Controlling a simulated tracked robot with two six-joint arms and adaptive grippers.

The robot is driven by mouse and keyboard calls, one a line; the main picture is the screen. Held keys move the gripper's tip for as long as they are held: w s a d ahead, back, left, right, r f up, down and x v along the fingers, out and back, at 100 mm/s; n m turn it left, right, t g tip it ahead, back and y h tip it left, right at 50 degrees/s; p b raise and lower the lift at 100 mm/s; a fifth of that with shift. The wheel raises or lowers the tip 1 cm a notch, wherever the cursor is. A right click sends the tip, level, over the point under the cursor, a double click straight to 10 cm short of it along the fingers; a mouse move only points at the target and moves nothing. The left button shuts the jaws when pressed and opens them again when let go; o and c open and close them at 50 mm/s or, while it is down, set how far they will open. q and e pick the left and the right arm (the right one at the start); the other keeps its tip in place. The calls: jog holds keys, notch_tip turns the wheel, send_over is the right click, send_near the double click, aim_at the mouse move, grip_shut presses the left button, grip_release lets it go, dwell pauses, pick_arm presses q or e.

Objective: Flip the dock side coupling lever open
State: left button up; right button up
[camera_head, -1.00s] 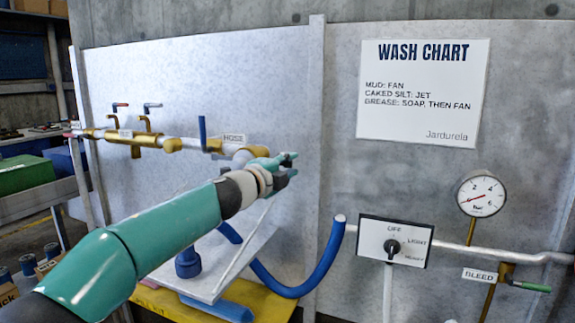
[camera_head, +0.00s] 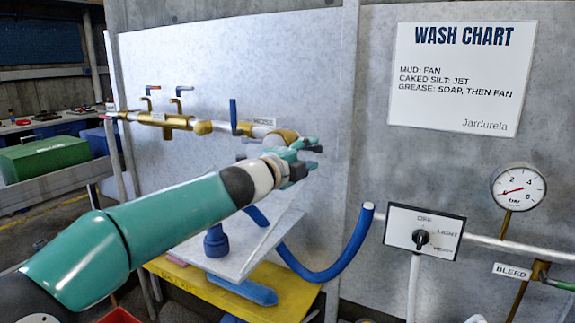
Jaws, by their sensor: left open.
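My left gripper (camera_head: 308,150) is open, with teal and dark fingers, in front of the grey panel just right of the HOSE label (camera_head: 264,121). A brass fitting (camera_head: 284,135) at the right end of the pipe shows partly behind it. An upright blue lever (camera_head: 233,116) stands on the pipe left of that label. I cannot tell which part is the dock side coupling lever; the gripper and wrist hide part of this area. Contact between the fingers and the fitting cannot be made out. My right gripper is not in view.
A blue hose (camera_head: 335,262) curves below the gripper, by a tilted grey board (camera_head: 258,240) over a yellow stand (camera_head: 290,292). To the right are a selector switch box (camera_head: 398,235), a gauge (camera_head: 518,189) and a pipe. A green box (camera_head: 45,158) is at far left.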

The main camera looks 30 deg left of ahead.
pick_arm(q)
jog(key=s, duration=0.7)
jog(key=shift+s+a, duration=0.3)
jog(key=shift+s, duration=0.05)
